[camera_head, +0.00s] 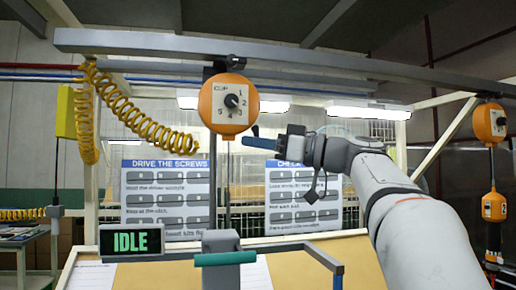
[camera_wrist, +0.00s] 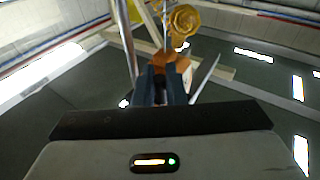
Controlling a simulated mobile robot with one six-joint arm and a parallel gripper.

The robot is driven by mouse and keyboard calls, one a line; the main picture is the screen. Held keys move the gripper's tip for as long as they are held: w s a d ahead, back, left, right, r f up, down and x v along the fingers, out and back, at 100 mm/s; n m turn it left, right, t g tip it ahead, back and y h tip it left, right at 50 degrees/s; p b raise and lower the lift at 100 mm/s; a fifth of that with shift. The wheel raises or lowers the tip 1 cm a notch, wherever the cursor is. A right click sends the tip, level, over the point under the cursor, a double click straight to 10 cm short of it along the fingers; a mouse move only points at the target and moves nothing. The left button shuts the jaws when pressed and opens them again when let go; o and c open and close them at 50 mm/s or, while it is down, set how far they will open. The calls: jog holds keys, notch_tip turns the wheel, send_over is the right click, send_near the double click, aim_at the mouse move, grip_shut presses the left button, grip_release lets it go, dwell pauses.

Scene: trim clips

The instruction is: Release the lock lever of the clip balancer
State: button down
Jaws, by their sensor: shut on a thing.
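The clip balancer (camera_head: 229,104) is an orange housing with a dark knob on a numbered white dial, hanging from the overhead rail. My gripper (camera_head: 250,142) is at the balancer's lower right, its blue fingers pointing left. It is shut on the lock lever, which the fingers mostly hide; a small dark tip shows just above them. In the wrist view my gripper (camera_wrist: 163,82) shows dark fingers close together, with the orange balancer (camera_wrist: 167,56) just beyond them. I cannot tell the lever's exact angle.
A second orange balancer (camera_head: 489,122) hangs at the far right. A yellow coiled hose (camera_head: 140,122) hangs at the left. Below are an IDLE display (camera_head: 131,240), instruction boards (camera_head: 167,198) and a grey post with a teal bar (camera_head: 225,258). The overhead rail (camera_head: 310,57) runs above my arm.

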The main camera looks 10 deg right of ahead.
jog(key=c, duration=1.5)
grip_release()
jog(key=shift+c, duration=0.2)
jog(key=b+v, duration=0.2)
jog(key=v, duration=0.5)
jog(key=shift+s+d+b, duration=0.25)
jog(key=shift+d+b, duration=0.05)
jog(key=shift+f, duration=0.1)
